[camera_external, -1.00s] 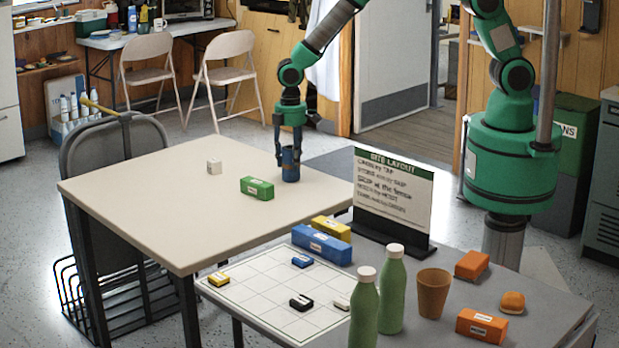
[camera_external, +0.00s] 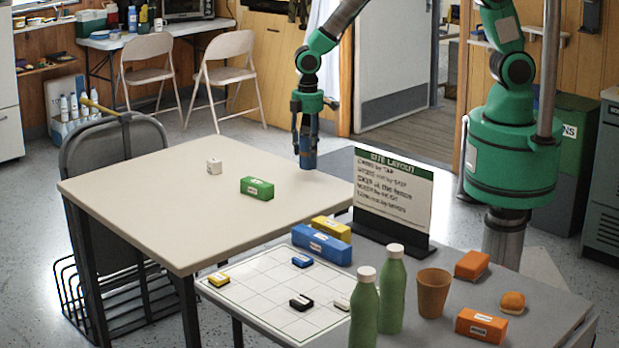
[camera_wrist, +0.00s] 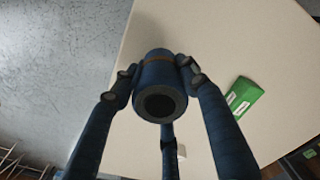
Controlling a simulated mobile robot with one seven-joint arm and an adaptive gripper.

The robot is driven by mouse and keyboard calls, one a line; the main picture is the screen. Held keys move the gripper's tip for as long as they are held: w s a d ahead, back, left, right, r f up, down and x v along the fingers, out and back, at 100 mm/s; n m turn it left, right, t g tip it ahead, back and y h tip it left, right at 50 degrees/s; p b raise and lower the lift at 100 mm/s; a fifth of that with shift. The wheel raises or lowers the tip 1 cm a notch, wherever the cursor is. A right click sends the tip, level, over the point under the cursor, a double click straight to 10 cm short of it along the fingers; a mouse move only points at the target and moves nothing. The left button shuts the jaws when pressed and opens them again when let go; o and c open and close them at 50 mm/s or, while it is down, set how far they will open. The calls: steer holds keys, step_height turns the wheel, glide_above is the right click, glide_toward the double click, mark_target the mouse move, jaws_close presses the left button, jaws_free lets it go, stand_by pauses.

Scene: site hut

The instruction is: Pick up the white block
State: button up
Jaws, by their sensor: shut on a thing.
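A small white block (camera_external: 214,167) stands on the cream table at its far left part. My gripper (camera_external: 307,143) is well to its right, near the table's far right edge. My gripper is shut on a blue cylinder (camera_external: 308,161), which hangs roughly upright between the fingers. In the wrist view, the blue cylinder (camera_wrist: 160,82) fills the grasp, its round dark-centred end facing the camera. A small white patch, probably the white block (camera_wrist: 181,151), shows low between the fingers. Whether the cylinder touches the table I cannot tell.
A green block (camera_external: 257,188) lies on the cream table (camera_external: 150,205) between block and gripper. A site layout sign (camera_external: 393,195) stands to the right. Green bottles (camera_external: 391,290), an orange-brown cup (camera_external: 433,292) and coloured blocks occupy the grey table in front.

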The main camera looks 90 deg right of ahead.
steer(key=s+r+p, duration=0.1)
steer(key=s, duration=0.9)
steer(key=shift+s+d, duration=0.3)
steer(key=shift+d, duration=0.15)
steer(key=shift+a, duration=0.1)
